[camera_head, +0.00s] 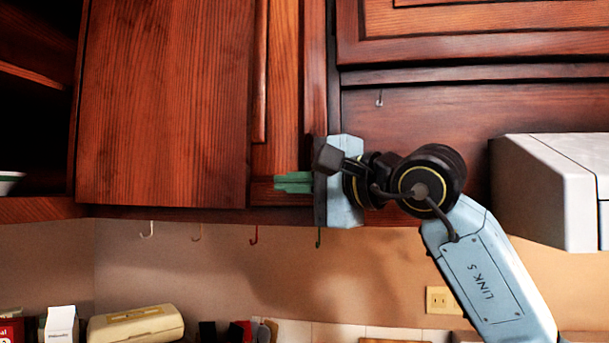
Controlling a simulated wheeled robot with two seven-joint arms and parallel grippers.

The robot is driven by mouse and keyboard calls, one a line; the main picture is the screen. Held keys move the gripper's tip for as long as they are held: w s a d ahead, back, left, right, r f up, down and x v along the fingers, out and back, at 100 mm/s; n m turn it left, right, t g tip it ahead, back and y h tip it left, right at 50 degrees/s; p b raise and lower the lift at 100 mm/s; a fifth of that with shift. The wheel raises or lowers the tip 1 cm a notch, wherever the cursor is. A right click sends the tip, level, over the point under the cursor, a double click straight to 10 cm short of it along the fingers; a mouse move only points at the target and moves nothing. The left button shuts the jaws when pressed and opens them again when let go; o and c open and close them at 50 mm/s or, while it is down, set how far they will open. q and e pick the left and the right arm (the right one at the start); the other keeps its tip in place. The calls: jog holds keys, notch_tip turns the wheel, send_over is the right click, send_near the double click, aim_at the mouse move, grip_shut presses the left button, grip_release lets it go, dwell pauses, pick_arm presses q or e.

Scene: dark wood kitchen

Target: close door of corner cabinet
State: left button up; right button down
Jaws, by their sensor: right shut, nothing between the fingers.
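The corner cabinet (30,135) stands open at the left, with a dark interior and a shelf. Its reddish wood door (165,110) appears swung out, showing a plain flat face in front of the cabinet front beside it. My right gripper (280,182), with green fingers, is shut and empty. It points left, to the right of the door's lower right edge. In the picture a small gap lies between the fingertips and that edge; the depth between them is hard to judge. My left gripper is not in view.
A bowl (9,182) sits inside the open cabinet. A white box-like appliance (550,190) is at the right. Small hooks (254,235) hang under the cabinets. A cream container (135,325) and other items stand below. The wall under the cabinets is mostly clear.

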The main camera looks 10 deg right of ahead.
jog(key=p+x, duration=0.1)
jog(key=x, duration=0.3)
jog(key=shift+a, duration=0.1)
jog(key=shift+w+a, duration=0.4)
